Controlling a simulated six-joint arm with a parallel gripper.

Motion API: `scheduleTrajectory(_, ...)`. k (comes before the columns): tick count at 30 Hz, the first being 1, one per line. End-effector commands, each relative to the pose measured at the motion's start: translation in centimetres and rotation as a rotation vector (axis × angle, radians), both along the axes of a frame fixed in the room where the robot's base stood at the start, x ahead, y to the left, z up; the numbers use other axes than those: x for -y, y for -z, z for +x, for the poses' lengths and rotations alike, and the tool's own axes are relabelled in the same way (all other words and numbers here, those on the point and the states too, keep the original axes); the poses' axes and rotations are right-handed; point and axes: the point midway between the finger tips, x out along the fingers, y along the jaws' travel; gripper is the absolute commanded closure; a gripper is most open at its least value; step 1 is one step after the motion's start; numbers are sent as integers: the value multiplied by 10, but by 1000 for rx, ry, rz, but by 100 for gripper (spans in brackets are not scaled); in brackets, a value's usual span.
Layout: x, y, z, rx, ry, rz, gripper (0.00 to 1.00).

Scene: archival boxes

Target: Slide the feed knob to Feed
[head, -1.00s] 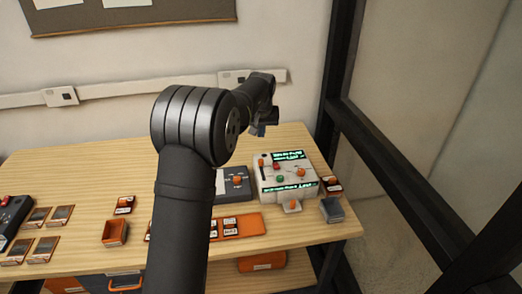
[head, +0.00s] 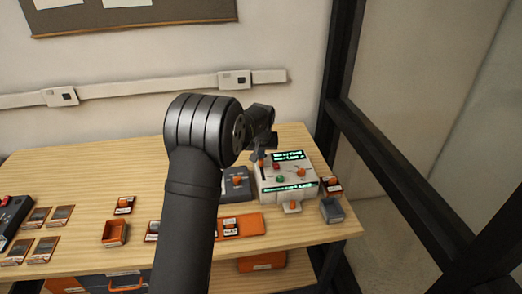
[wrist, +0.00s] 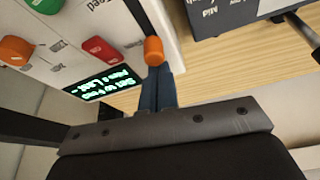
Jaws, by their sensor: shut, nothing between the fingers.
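The feed machine (head: 273,197) is a pale box with a green-lit display at its back. Its orange feed knob (wrist: 154,50) stands at the panel's left edge in the head view. It is close in front of my fingertips in the wrist view, where the word Feed is partly readable on the panel. My gripper (wrist: 156,74) is shut and empty, with its blue-grey fingertips right at the knob; I cannot tell whether they touch. In the head view my gripper (head: 259,158) is over the panel's back left corner and partly hides the knob's slot.
The panel also carries a red button (wrist: 100,48), a green button (head: 281,179) and another orange knob (wrist: 15,50). A dark control box (head: 236,185) stands close on the left. A grey bin (head: 333,210) is at the right. Orange trays and cards lie along the front.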

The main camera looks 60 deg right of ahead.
Motion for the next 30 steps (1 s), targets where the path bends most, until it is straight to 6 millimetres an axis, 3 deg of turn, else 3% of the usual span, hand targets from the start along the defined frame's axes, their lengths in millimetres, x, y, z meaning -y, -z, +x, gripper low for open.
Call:
scheduleTrajectory(13, -3, -1, -4, 1, 1, -1, 100)
scheduleTrajectory(24, -40, -1, -40, 0, 1, 0, 100)
scheduleTrajectory(30, -45, 0, -45, -1, 0, 1, 100)
